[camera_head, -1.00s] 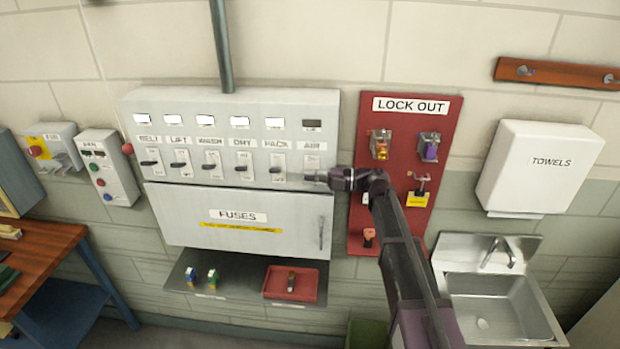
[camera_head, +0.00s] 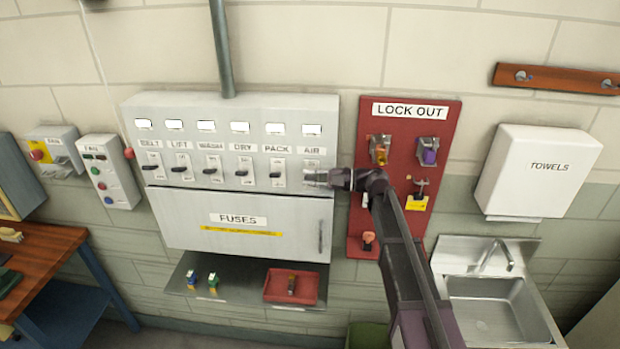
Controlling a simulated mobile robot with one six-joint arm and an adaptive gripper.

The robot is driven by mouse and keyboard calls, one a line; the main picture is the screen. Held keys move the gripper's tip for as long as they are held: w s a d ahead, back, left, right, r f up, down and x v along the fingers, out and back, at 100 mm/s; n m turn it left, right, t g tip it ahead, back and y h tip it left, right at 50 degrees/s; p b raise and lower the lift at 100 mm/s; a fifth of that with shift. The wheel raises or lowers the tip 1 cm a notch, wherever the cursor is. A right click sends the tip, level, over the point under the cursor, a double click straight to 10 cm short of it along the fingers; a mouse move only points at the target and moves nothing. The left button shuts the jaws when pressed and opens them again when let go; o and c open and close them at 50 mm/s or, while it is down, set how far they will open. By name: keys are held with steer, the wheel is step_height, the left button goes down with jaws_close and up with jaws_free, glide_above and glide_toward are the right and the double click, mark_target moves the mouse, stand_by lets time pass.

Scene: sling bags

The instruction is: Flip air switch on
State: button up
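The grey switch panel (camera_head: 330,108) carries a row of labelled switches: belt, lift, wash, dry, pack and air. The air switch (camera_head: 311,164) is at the right end, under its AIR label. Its lever is hidden behind my gripper (camera_head: 308,177), which reaches in from the right at the switch's lower part. Whether it touches the lever, and whether its fingers are open or shut, is too small to tell. The indicator window above AIR (camera_head: 311,130) is lit white, like the other windows in the row.
Below the panel is a closed fuse cover (camera_head: 285,240) with a handle, over a shelf (camera_head: 240,296) holding a red tray (camera_head: 270,286). A red lock-out board (camera_head: 400,135) with padlocks stands close on the right, behind my arm. A towel box (camera_head: 540,165) and sink (camera_head: 490,290) are farther right.

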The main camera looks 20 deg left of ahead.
steer(key=o, duration=0.3)
steer(key=shift+d, duration=0.15)
steer(key=v, duration=1.1)
steer(key=shift+w+d, duration=0.1)
steer(key=shift+d, duration=0.25)
steer(key=shift+f, duration=0.1)
